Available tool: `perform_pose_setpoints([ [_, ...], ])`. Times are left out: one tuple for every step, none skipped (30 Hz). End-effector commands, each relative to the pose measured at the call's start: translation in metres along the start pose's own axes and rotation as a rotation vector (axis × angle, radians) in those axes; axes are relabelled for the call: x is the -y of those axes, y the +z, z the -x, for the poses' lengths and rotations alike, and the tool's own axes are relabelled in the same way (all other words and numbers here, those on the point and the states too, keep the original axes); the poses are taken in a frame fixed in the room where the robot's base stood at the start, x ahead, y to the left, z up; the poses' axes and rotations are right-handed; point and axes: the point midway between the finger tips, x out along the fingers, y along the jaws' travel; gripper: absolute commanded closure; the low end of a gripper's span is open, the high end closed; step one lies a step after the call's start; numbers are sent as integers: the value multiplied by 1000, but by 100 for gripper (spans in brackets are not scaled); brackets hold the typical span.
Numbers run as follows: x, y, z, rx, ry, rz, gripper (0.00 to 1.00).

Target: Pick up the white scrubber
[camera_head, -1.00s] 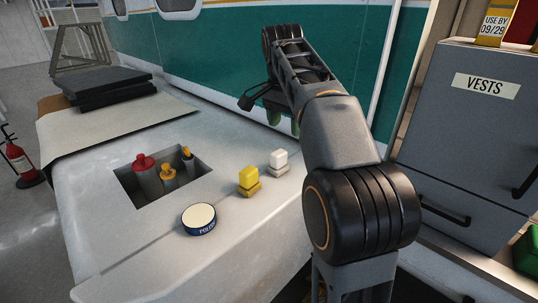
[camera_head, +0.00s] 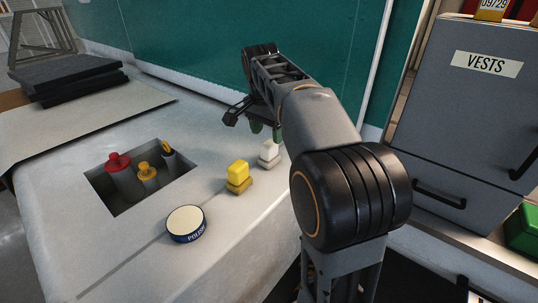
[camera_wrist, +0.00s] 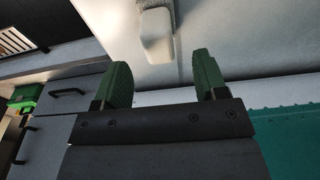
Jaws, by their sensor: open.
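My gripper (camera_head: 262,129) is open, with green finger pads, just above and behind the white scrubber in the head view. In the wrist view the white scrubber (camera_wrist: 156,45) lies beyond the fingertips, roughly in line with the gap between them. The open fingers (camera_wrist: 163,72) hold nothing, and a gap to the scrubber shows. The arm partly hides the gripper in the head view.
A round polish tin (camera_head: 186,223) stands in front. A recess (camera_head: 104,198) holds several bottles with red and yellow tops. Dark slabs (camera_head: 75,78) lie at the back left. A green wall (camera_head: 190,45) rises behind, and a grey vests cabinet (camera_head: 465,110) stands at the right.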

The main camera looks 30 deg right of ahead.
Motion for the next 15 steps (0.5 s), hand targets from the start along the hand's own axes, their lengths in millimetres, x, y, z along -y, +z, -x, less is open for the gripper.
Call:
perform_pose_setpoints([
  [-1, 0, -5, 2, 3, -1, 34],
  [-1, 0, -8, 2, 4, -1, 34],
  [-1, 1, -14, 2, 4, -1, 34],
  [-2, 1, -18, 3, 4, -2, 34],
  [-2, 1, -22, 2, 4, -2, 34],
  [-2, 2, -28, 2, 4, -2, 34],
  [-2, 2, -32, 2, 3, -3, 34],
  [-2, 1, -36, 2, 4, -3, 34],
  [-2, 1, -40, 2, 3, -3, 34],
  [-2, 1, -42, 2, 3, -3, 34],
  [-2, 1, -45, 2, 3, -3, 34],
  [-2, 1, -47, 1, 2, -3, 34],
  [-2, 1, -48, 1, 2, -4, 34],
  [-2, 1, -49, 1, 1, -4, 34],
  [-2, 1, -50, 1, 1, -4, 34],
])
